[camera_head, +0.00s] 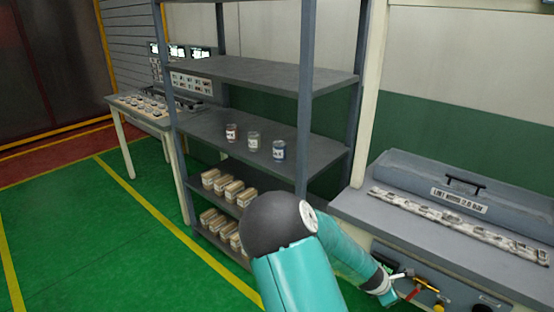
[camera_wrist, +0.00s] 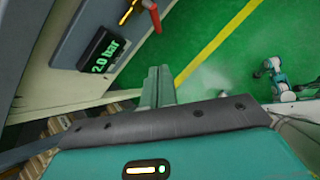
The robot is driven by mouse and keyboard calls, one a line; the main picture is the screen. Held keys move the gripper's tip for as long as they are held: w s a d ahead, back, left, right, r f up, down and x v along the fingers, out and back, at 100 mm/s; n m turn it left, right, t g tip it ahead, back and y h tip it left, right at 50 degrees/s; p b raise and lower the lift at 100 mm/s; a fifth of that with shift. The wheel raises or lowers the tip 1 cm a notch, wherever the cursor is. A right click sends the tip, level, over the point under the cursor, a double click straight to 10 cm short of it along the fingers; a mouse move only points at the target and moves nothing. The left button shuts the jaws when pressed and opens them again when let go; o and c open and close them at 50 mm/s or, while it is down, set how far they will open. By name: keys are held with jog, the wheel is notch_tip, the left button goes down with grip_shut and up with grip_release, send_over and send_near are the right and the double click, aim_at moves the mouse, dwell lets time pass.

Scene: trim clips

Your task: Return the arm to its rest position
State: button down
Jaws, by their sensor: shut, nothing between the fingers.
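My teal arm reaches from the bottom middle of the head view toward the front panel of the grey machine (camera_head: 355,207) at right. My gripper (camera_head: 391,297) is at the arm's far end, low in front of that panel, small and partly hidden in this view. In the wrist view my gripper (camera_wrist: 158,84) shows its two grey fingers closed together with nothing between them. A red lever (camera_wrist: 151,14) and a dark display (camera_wrist: 103,54) reading 2.0 bar are on the panel, up and left of the fingers and apart from them. The red lever (camera_head: 428,284) also shows in the head view.
A grey shelf unit (camera_head: 260,75) stands left of the machine, with three jars (camera_head: 253,140) on a middle shelf and several boxes (camera_head: 222,184) below. A side table (camera_head: 135,105) stands farther left. Green floor (camera_head: 90,225) with yellow lines is clear at left.

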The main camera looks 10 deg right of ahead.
jog(key=s+a+r+m+t+y, duration=0.15)
jog(key=a+r+m+y, duration=0.45)
jog(key=a+r+m, duration=0.8)
jog(key=s+a+r+m+t+y, duration=0.1)
jog(key=s+a+r+m+t, duration=0.1)
jog(key=s+a+r, duration=1.1)
notch_tip(320, 180, up, 3)
jog(key=shift+s+a+m, duration=0.25)
jog(key=shift+a+m, duration=0.65)
jog(key=shift+a, duration=0.35)
